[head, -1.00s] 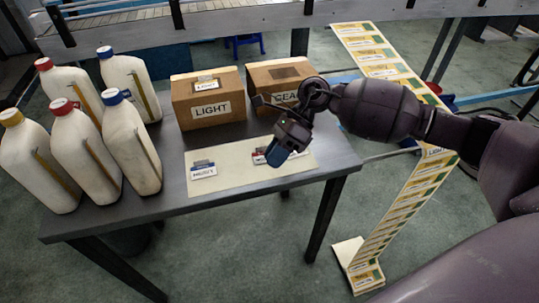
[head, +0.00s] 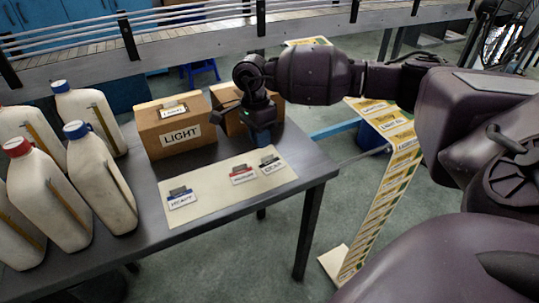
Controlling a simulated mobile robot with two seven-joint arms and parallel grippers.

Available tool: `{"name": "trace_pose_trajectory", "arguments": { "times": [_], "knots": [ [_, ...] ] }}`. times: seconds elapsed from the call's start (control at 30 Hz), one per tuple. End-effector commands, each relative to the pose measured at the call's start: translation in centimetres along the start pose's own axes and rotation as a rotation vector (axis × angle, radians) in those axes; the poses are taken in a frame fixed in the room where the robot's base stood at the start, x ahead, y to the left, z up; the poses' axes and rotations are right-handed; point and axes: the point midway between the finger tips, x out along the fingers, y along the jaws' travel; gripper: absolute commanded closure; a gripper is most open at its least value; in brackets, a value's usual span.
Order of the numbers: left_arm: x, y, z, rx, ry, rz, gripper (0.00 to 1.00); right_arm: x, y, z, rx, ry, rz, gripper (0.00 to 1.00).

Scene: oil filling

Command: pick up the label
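Three small labels lie on a cream mat (head: 219,190) on the dark table. The blue-edged label (head: 181,201) is at the mat's left and seems to read HEAVY. The red-edged label (head: 243,177) is right of the middle. A grey-edged label (head: 271,164) is at the right end. Another label (head: 175,110) shows on top of the LIGHT box. My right gripper (head: 262,142) hangs above and behind the grey and red labels, in front of the second box. Its fingertips overlap in this view, so their opening is unclear. My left gripper is out of view.
A cardboard box marked LIGHT (head: 180,134) and a second box (head: 230,122), mostly hidden by my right gripper, stand at the table's back. Several white bottles (head: 97,185) fill the left side. A folded strip of printed cards (head: 384,190) stands right of the table.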

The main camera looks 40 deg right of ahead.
Motion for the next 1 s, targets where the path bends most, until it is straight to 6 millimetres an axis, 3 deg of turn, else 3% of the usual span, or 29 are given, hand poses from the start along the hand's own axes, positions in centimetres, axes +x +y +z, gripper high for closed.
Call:
{"name": "trace_pose_trajectory", "arguments": {
  "times": [0.23,0.5,0.8,0.9,1.0],
  "knots": [
    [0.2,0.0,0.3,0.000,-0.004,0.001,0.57,1.7,-0.1,-0.1,0.001,0.000,0.002,0.84],
    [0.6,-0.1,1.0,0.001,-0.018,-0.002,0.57,5.3,-0.3,-0.4,0.001,-0.001,0.004,0.84],
    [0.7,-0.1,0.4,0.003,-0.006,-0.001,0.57,5.7,-0.3,-0.3,0.002,-0.002,-0.001,0.84],
    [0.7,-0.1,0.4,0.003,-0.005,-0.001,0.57,5.7,-0.3,-0.3,0.002,-0.002,-0.001,0.98],
    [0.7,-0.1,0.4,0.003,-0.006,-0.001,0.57,5.7,-0.3,-0.3,0.002,-0.002,-0.001,1.00]
  ]
}}
